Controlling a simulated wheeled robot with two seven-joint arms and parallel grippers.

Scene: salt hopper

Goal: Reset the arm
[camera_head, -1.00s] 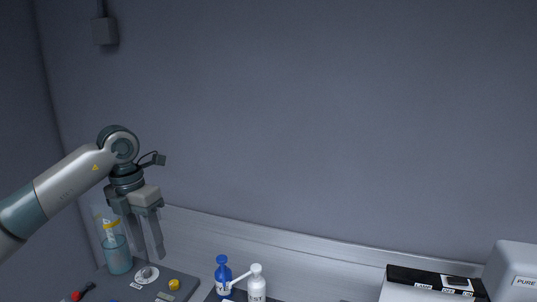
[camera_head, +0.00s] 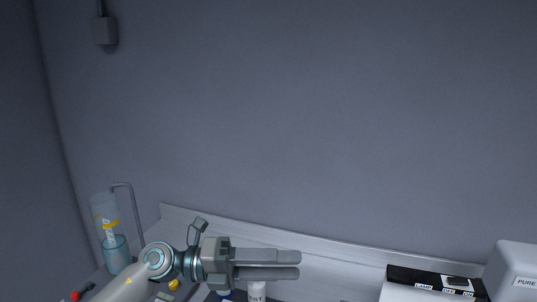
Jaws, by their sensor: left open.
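My left gripper (camera_head: 298,265) is low in the head view, with its arm coming in from the bottom left. Its two fingers point right, lie nearly level and are open, with a narrow gap and nothing seen between them. The fingers pass in front of a white bottle (camera_head: 257,291), whose upper part they hide; I cannot tell whether they touch. A blue bottle just left of it is almost wholly hidden by the gripper. My right gripper is not in view.
A clear cylinder (camera_head: 104,208) with a yellow band stands over a teal container (camera_head: 116,256) at left, beside a bent grey pipe (camera_head: 133,205). The wall above is bare except a grey box (camera_head: 105,31).

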